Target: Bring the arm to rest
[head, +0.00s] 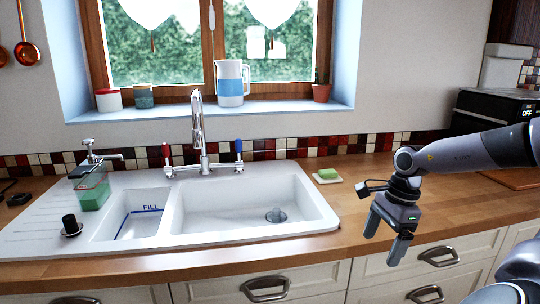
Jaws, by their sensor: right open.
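My right gripper (386,242) hangs from my right arm (470,150), which comes in from the right. Its fingers point down and are apart, with nothing seen between them. It is near the front edge of the wooden counter (350,215), to the right of the sink. Part of the fingers overlaps the drawer fronts below in the picture. My left gripper does not show.
A white sink (240,210) with a tall faucet (200,130) is left of the gripper. A green sponge (327,174) lies on a small white dish behind the gripper. A green soap dispenser (92,190) stands at left. A black appliance (490,108) is at back right.

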